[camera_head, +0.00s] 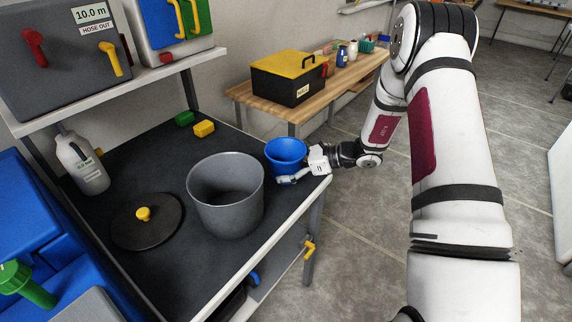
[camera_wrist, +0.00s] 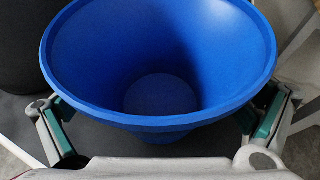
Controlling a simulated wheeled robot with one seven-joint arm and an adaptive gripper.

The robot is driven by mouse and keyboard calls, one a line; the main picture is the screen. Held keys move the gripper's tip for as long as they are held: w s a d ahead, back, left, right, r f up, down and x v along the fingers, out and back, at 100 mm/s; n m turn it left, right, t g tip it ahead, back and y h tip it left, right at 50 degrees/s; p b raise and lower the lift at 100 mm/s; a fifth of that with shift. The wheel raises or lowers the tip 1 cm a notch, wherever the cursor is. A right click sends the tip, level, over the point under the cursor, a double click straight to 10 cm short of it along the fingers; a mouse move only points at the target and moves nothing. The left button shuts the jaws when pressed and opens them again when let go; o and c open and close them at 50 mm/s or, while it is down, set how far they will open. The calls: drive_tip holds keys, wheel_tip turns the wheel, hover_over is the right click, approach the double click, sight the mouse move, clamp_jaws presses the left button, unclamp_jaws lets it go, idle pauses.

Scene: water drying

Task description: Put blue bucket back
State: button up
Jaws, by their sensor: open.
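The blue bucket (camera_head: 286,154) stands upright on the dark bench top (camera_head: 168,158), near its right edge and just right of the large grey bucket. It looks empty. My gripper (camera_head: 287,176) is at the near right side of the blue bucket, low by the bench top. In the wrist view the blue bucket (camera_wrist: 160,75) fills the middle. My gripper (camera_wrist: 160,128) is open there, with a green-padded finger on each side of the bucket. I cannot tell whether the pads touch it.
A large grey bucket (camera_head: 226,195) stands close left of the blue one. A round dark lid (camera_head: 147,221) with a yellow knob, a white jug (camera_head: 81,163) and yellow (camera_head: 204,129) and green (camera_head: 184,118) blocks are on the bench. A shelf (camera_head: 112,94) overhangs the back.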

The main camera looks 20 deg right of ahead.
drive_tip(key=shift+r, duration=0.2)
drive_tip(key=v, duration=1.1)
drive_tip(key=shift+s+d+r+p, duration=0.1)
drive_tip(key=shift+s+d+p, duration=0.05)
drive_tip(key=shift+d+p, duration=0.15)
drive_tip(key=s+a+r+n+g+h, duration=0.3)
drive_tip(key=s+a+r+n+g, duration=0.3)
drive_tip(key=s+a+r+n, duration=0.8)
drive_tip(key=s+d+r+n+h, duration=0.1)
drive_tip(key=s+r+n+h, duration=0.1)
drive_tip(key=s, duration=0.5)
drive_tip(key=s+d+r+n+t+h, duration=0.1)
drive_tip(key=s+d+r+n+h, duration=0.1)
drive_tip(key=s+n, duration=0.3)
drive_tip(key=s+d+r+n+h, duration=0.1)
drive_tip(key=s+r+n+h, duration=0.1)
drive_tip(key=s, duration=0.7)
drive_tip(key=n+h, duration=0.1)
drive_tip(key=h, duration=0.1)
drive_tip(key=shift+s+d+r+h, duration=0.25)
drive_tip(key=shift+s+d+h, duration=0.05)
drive_tip(key=shift+s+d, duration=0.1)
drive_tip(key=shift+r, duration=0.1)
